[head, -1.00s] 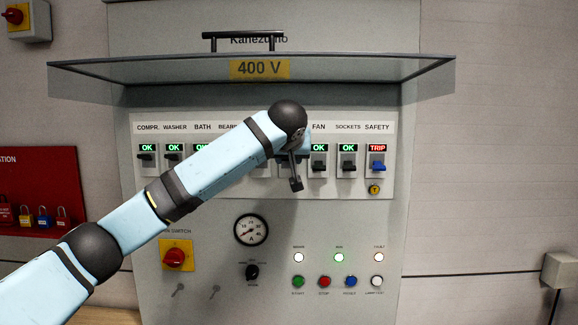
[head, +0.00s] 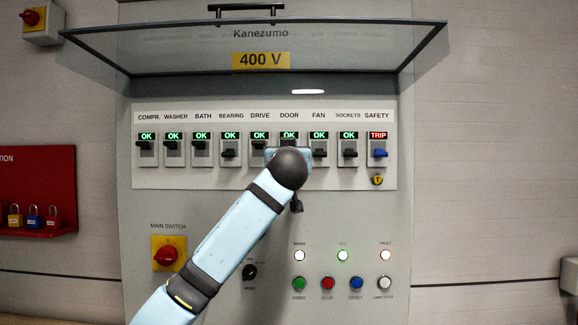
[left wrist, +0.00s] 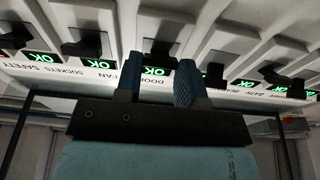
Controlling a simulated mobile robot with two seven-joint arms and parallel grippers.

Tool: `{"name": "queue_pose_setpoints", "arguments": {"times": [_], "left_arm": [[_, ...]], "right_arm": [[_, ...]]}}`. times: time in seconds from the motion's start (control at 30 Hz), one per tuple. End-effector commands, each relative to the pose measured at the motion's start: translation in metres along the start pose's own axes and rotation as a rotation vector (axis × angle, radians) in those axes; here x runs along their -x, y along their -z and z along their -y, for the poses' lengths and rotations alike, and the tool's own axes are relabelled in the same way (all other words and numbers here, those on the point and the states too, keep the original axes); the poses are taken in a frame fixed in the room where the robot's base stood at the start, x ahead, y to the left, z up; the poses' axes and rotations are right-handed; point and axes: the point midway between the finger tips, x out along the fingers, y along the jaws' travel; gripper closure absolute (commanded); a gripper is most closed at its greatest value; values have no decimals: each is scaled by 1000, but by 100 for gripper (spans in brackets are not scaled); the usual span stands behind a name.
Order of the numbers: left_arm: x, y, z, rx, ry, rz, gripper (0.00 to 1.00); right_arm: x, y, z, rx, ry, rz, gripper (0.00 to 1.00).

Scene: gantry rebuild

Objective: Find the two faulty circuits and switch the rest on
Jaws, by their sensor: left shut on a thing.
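A breaker row (head: 180,175) runs across the grey panel. COMPR. (head: 146,148), WASHER (head: 173,148), BATH (head: 201,148), BEARING (head: 229,153), DRIVE (head: 259,147), FAN (head: 319,153) and SOCKETS (head: 348,153) show green OK. BEARING, FAN and SOCKETS levers sit lower than those of COMPR., WASHER, BATH and DRIVE. SAFETY has a blue lever (head: 379,153) and shows red TRIP. My left gripper (left wrist: 158,82) is shut on the black DOOR lever (left wrist: 161,50), seen between its fingers in the left wrist view. My right gripper is out of view.
A raised clear cover (head: 200,55) with a 400 V label hangs over the row. Below are a main switch (head: 167,254), a mode knob (head: 250,272), lamps and push buttons (head: 328,283). A red padlock board (head: 45,175) is at left. A key lock (head: 377,180) sits under SAFETY.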

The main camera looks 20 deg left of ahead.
Motion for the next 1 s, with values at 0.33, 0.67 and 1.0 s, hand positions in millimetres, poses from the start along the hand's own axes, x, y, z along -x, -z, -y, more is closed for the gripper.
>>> {"name": "queue_pose_setpoints", "arguments": {"times": [0.33, 0.67, 1.0], "left_arm": [[0, -4, 0, -1, 0, -33, 88], [0, -4, 0, -1, 0, -33, 48], [0, -3, 0, 0, 0, -34, 38]], "right_arm": [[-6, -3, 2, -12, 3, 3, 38], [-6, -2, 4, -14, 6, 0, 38], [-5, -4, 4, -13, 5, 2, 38]]}}
